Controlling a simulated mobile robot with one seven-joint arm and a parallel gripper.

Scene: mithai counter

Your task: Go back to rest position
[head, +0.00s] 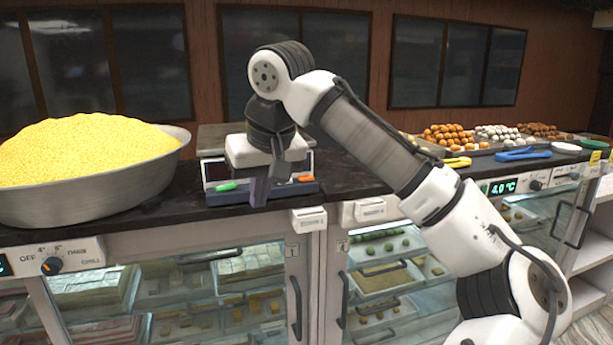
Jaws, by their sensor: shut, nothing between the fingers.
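My gripper (258,192) hangs at the end of my white and black arm, pointing down in front of the weighing scale (312,188) on the counter. It is shut and holds nothing. The fingers are small and dark in the head view. My wrist and gripper hide part of the scale's front panel, where a green and an orange button show. I cannot tell whether the fingertips touch the counter edge.
A large metal basin (90,203) heaped with yellow grains stands at left on the dark counter (370,182). Trays of sweets (470,135), blue tongs (522,154) and yellow tongs (457,162) lie at right. Glass-fronted cases (225,290) stand below the counter.

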